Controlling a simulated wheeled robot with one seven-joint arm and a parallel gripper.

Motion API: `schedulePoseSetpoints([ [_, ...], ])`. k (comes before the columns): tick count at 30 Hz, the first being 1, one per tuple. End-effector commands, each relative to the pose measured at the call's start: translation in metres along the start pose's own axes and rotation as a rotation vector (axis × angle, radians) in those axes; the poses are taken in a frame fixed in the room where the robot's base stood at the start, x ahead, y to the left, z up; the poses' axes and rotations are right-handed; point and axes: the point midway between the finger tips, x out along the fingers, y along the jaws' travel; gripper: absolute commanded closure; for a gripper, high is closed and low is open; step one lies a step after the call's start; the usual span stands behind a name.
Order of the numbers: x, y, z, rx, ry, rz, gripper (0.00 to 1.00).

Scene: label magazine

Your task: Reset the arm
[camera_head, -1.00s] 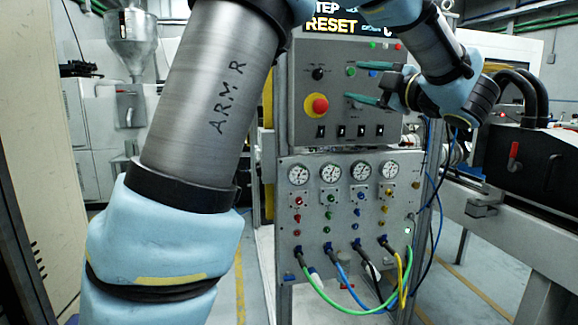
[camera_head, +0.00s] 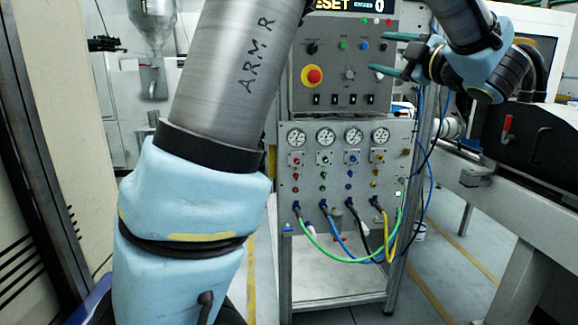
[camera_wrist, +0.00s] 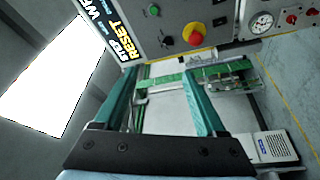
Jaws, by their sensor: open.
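My gripper (camera_head: 380,53) is open and empty, held in front of the right side of the grey control panel (camera_head: 357,100). Its two green fingers point left in the head view, and nothing is between them there. In the wrist view the fingers (camera_wrist: 160,85) reach up toward the panel (camera_wrist: 165,15), apart from each other. My arm comes down from the top of the head view, its grey link marked "ARM R" and light blue covers showing. The display (camera_wrist: 120,40) shows the word "RESET" in the wrist view; in the head view it is cut by the top edge.
The panel carries a red emergency button (camera_head: 314,75) and several small buttons. Below are several gauges (camera_head: 325,137) and plugged-in coloured hoses (camera_head: 335,256). A black machine housing (camera_head: 530,135) stands at the right. A pale cabinet (camera_head: 65,110) stands at the left. Floor shows between them.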

Motion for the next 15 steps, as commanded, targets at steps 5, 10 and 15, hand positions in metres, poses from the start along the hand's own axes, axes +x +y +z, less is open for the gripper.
schedulePoseSetpoints([
  [5,0.018,-0.001,0.007,0.035,-0.064,0.030,0.27],
  [10,0.038,-0.006,0.017,0.093,-0.154,0.067,0.27],
  [15,0.062,-0.019,0.029,0.190,-0.290,0.105,0.27],
])
